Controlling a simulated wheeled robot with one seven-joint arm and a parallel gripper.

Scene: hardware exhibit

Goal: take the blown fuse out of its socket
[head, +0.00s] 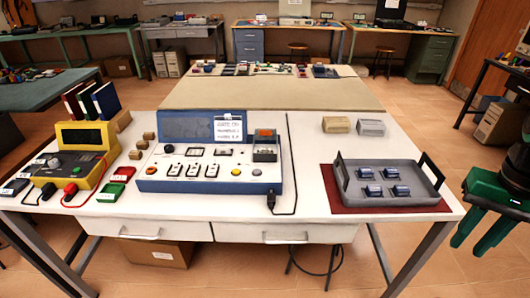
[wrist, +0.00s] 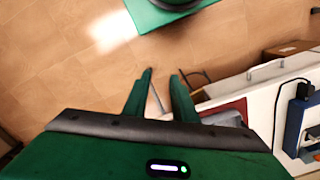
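A blue and white console (head: 212,168) stands on the white table. It has a row of three small white parts with dark tops (head: 193,170) along its middle, and a dark recess with an orange part (head: 265,133) at its right. I cannot tell which part is the blown fuse or its socket. My gripper (head: 484,234) hangs off the table's right side in the head view, well away from the console. In the wrist view my gripper (wrist: 161,75) has its two green fingers apart with nothing between them, over the floor.
A grey tray (head: 428,181) with several blue cylindrical parts (head: 367,173) sits on a red mat at the table's right. A black cable (head: 291,165) runs beside the console.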

